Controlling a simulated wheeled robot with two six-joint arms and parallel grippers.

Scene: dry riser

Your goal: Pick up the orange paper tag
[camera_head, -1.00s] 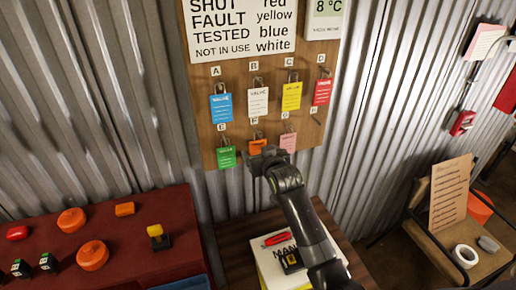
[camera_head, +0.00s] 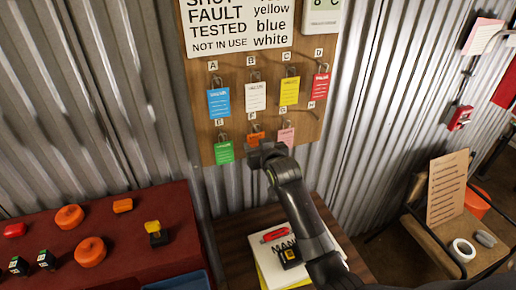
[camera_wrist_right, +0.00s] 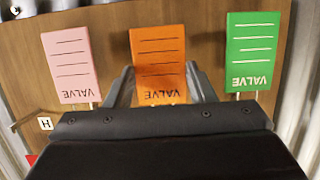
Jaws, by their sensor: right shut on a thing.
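The orange paper tag (camera_head: 254,138) is at place F in the lower row on the wooden board, partly hidden by my right gripper (camera_head: 262,155) in the head view. In the right wrist view the orange tag (camera_wrist_right: 158,50) appears upside down, with the word VALVE and ruled lines. It lies between the two fingers of my right gripper (camera_wrist_right: 160,88), which is shut on it. The tag still lines up with its neighbours on the board. Its hook end is hidden behind the gripper body. My left gripper is not in view.
A green tag (camera_head: 224,152) and a pink tag (camera_head: 286,136) hang close on either side. Blue (camera_head: 219,103), white (camera_head: 256,96), yellow (camera_head: 289,91) and red (camera_head: 320,87) tags hang above. A red bench (camera_head: 130,245) stands lower left, a side table (camera_head: 232,245) below.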

